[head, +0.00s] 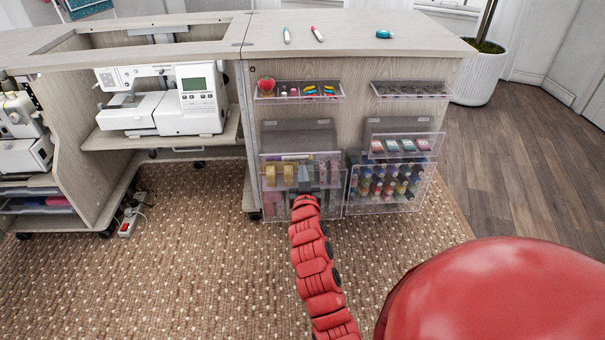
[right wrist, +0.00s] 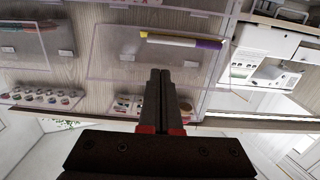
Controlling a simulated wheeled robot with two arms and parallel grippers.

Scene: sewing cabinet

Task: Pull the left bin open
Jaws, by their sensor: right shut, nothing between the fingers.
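The left bin (head: 335,172) is a clear box low on the cabinet's end panel, with spools and other small items inside. I cannot tell how far it is tilted out. My right gripper (head: 305,180) is in front of it and covers part of its face. In the right wrist view, the gripper's fingers (right wrist: 161,75) are together and empty, overlapping a clear panel (right wrist: 110,65) with a yellow and purple pen-like item (right wrist: 182,40) behind it. I cannot tell whether the fingertips touch the plastic. My left gripper is out of view.
The right bin (head: 385,208), clear and full of colourful spools, stands close beside the left one. Two small clear trays (head: 300,97) (head: 410,97) hang above. A sewing machine (head: 165,100) stands on a shelf to the left.

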